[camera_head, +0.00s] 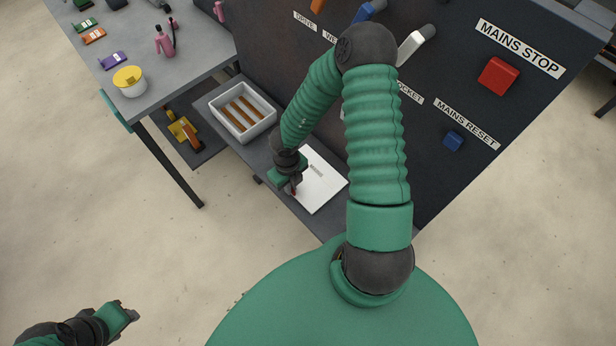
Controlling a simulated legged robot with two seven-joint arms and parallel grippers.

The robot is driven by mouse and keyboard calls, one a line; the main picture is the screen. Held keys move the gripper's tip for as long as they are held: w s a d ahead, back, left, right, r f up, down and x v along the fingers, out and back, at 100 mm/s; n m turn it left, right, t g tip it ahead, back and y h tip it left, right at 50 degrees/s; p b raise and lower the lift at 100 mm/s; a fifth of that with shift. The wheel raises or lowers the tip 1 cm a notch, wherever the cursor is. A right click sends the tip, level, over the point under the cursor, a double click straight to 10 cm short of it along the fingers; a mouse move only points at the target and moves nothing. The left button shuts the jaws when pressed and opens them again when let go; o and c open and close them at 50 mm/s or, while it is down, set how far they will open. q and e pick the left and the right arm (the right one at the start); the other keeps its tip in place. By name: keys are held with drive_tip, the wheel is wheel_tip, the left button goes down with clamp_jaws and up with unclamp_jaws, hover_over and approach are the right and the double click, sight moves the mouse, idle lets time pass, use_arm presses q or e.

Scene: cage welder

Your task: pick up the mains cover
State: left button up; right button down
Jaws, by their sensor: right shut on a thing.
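The mains cover seems to be the flat white plate (322,184) with a small grey marking, at the near end of the low dark shelf. My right arm arches over from the body. My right gripper (291,188) points down at the plate's left edge and is shut on it; the exact grip is partly hidden by the gripper. I cannot tell if the plate rests on the shelf or is just above it. My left gripper (128,311) is at the lower left over the floor, far from the plate; its finger gap is unclear.
A white tray with brown bars (242,111) stands on the shelf beyond the plate. The dark panel rises to the right with a red MAINS STOP button (498,76), a blue MAINS RESET button (453,140) and levers. A grey table (170,75) holds small items. Floor at left is clear.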

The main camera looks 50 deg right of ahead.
use_arm(q)
drive_tip(key=shift+a, duration=0.3)
use_arm(e)
drive_tip(key=shift+a+r, duration=0.1)
drive_tip(key=shift+a, duration=0.1)
use_arm(q)
drive_tip(key=shift+d, duration=0.1)
